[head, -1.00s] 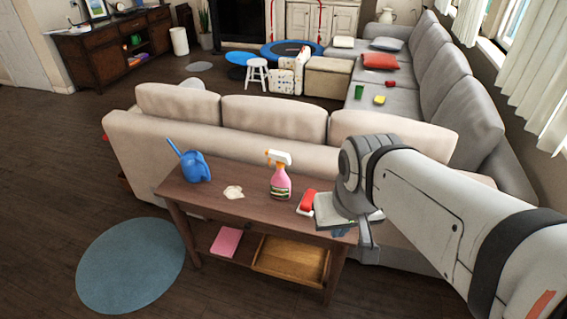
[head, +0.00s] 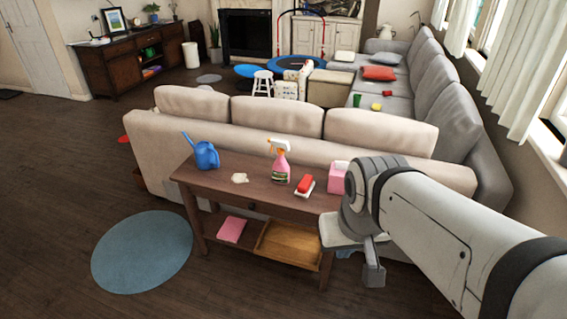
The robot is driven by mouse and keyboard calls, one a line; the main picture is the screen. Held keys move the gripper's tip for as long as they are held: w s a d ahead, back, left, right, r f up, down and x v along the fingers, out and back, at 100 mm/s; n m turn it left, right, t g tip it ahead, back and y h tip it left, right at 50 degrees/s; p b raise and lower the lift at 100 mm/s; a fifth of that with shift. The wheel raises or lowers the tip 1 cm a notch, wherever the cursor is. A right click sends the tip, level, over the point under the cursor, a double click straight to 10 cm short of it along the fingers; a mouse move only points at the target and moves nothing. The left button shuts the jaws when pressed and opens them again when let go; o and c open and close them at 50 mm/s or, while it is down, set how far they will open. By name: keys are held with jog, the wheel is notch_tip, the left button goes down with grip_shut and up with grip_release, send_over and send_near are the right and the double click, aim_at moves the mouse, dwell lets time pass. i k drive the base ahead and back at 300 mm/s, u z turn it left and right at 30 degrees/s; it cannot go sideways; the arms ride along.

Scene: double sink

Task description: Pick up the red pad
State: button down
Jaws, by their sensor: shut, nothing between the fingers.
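A small red pad (head: 305,183) lies on a white base on the top of the brown wooden table (head: 260,195), right of the spray bottle. My gripper (head: 372,274) is shut and empty. It hangs in front of the table's right end in the picture, to the right of and lower than the red pad, apart from it. The red pad is in plain view. My arm hides the table's right end.
The lower shelf holds a pink item (head: 231,229) and a wooden tray (head: 288,243). A beige sofa (head: 230,122) stands behind.

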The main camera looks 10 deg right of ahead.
aim_at(305, 187)
jog(key=z, duration=0.1)
jog(key=i, duration=0.75)
jog(key=z, duration=0.85)
